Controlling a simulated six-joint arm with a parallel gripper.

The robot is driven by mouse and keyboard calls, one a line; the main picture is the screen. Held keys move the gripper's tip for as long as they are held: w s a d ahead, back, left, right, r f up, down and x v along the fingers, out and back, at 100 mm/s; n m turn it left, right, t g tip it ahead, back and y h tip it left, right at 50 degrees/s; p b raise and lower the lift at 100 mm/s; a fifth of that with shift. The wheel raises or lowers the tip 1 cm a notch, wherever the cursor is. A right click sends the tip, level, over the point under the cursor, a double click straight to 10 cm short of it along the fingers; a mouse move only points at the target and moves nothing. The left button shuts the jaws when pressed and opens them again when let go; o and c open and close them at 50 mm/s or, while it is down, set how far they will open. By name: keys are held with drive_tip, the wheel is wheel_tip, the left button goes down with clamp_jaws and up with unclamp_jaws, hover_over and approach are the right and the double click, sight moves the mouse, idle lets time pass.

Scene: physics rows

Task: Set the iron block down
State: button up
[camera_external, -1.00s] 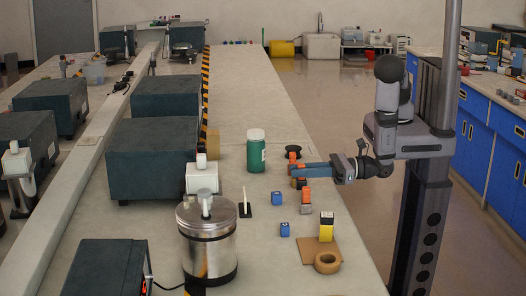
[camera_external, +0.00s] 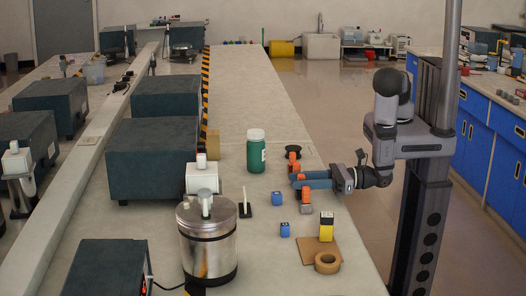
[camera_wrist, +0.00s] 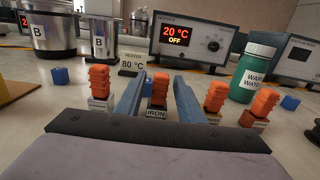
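The iron block (camera_wrist: 156,112), labelled IRON with an orange ridged top, stands upright on the bench in the wrist view. My gripper (camera_wrist: 158,77) has its two blue fingers on either side of it, with gaps visible on both sides. In the external view my gripper (camera_external: 302,180) is low over the bench, its fingers reaching left around an orange-topped block. That block's lower part is largely hidden there by the fingers.
Other orange-topped blocks stand close by, one to the left (camera_wrist: 99,82) and two to the right (camera_wrist: 215,97) (camera_wrist: 259,106).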

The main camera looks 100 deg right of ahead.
drive_tip(key=s+b, duration=0.2)
drive_tip(key=s, duration=0.3)
drive_tip(key=shift+s+a+f, duration=0.1)
drive_tip(key=shift+s, duration=0.25)
drive_tip(key=shift+o, duration=0.4)
drive_tip(key=shift+s+b, duration=0.35)
drive_tip(key=shift+s, duration=0.5)
